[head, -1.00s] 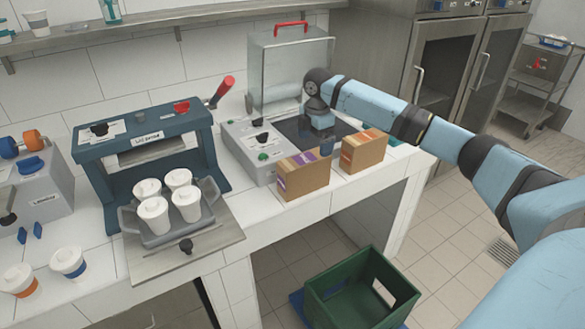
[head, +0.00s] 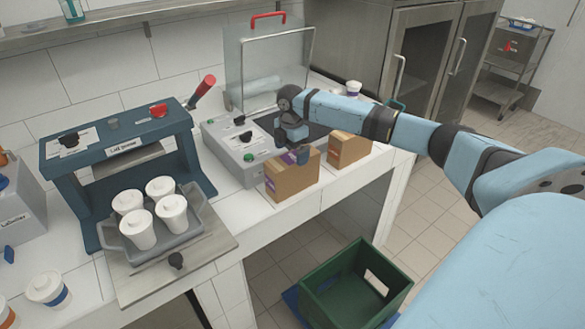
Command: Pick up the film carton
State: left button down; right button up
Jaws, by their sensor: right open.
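Two cardboard cartons stand near the front edge of the counter. The left carton (head: 293,179) shows a purple label, partly hidden by the gripper. The right carton (head: 350,148) has an orange-brown top. I cannot read which one is the film carton. My right gripper (head: 301,155) points down at the top of the left carton, by its back edge. It is open; whether its fingers straddle the carton or touch it is hidden. My left gripper is out of view.
A grey machine (head: 233,150) with a clear raised cover (head: 268,65) stands behind the cartons. A blue lid sealer (head: 120,150) and a tray (head: 160,252) of white cups are at left. A green crate (head: 355,285) is on the floor below the counter edge.

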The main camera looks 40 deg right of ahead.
aim_at(293, 157)
jog(key=f, duration=0.5)
jog(key=shift+s+d, duration=0.1)
jog(key=shift+d, duration=0.1)
jog(key=shift+r, duration=0.1)
jog(key=c, duration=1.2)
